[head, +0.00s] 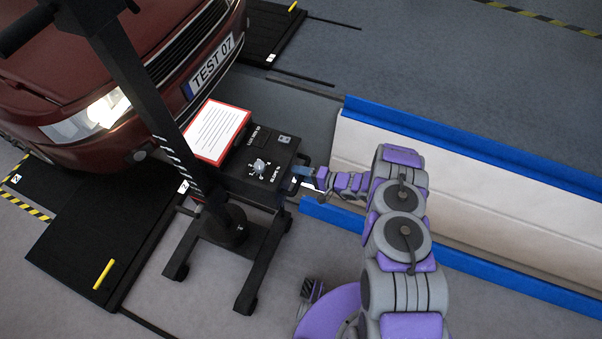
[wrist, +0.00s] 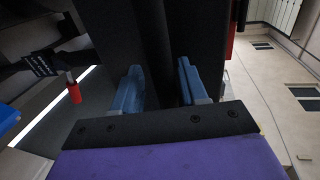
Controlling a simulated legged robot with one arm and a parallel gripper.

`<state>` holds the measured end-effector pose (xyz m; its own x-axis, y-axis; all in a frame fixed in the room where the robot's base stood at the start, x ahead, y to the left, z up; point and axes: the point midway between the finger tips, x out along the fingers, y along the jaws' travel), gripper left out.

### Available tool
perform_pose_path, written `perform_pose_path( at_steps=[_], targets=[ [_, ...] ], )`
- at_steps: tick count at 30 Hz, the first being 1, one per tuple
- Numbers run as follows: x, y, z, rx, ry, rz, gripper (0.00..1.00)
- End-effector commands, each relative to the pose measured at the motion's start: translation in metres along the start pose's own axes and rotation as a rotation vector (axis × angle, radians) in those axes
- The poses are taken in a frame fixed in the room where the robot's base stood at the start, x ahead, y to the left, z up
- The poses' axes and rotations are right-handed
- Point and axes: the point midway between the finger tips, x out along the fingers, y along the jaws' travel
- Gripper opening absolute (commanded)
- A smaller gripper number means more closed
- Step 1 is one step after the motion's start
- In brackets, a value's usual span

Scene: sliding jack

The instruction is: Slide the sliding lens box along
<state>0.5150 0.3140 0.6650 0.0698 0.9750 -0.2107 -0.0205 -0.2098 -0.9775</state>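The sliding lens box (head: 236,176) is a black box with a grey dial on top, mounted on a wheeled black stand in the head view. My gripper (head: 300,172) is at the box's right side, by its edge. In the wrist view the two blue fingers of my gripper (wrist: 158,82) are spread apart. A dark upright part (wrist: 152,35) shows between and beyond them. Whether the fingers touch it cannot be told. The contact spot is small and partly hidden in the head view.
A dark red car (head: 120,60) with a lit headlight stands behind the box at left. The stand's tall black post (head: 125,75) rises beside the box. A low white barrier with blue edges (head: 470,190) lies right. Black floor plates (head: 90,245) lie left.

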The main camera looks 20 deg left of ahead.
Motion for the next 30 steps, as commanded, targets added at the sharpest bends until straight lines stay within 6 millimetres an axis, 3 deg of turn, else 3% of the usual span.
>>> perform_pose_path(
  at_steps=[8, 24, 30],
  targets=[
    [-0.018, -0.003, -0.003, -0.001, 0.007, -0.005, 0.43],
    [-0.130, -0.001, -0.001, 0.001, 0.005, 0.006, 0.43],
    [-0.158, 0.000, -0.001, 0.000, 0.001, 0.004, 0.43]
  ],
)
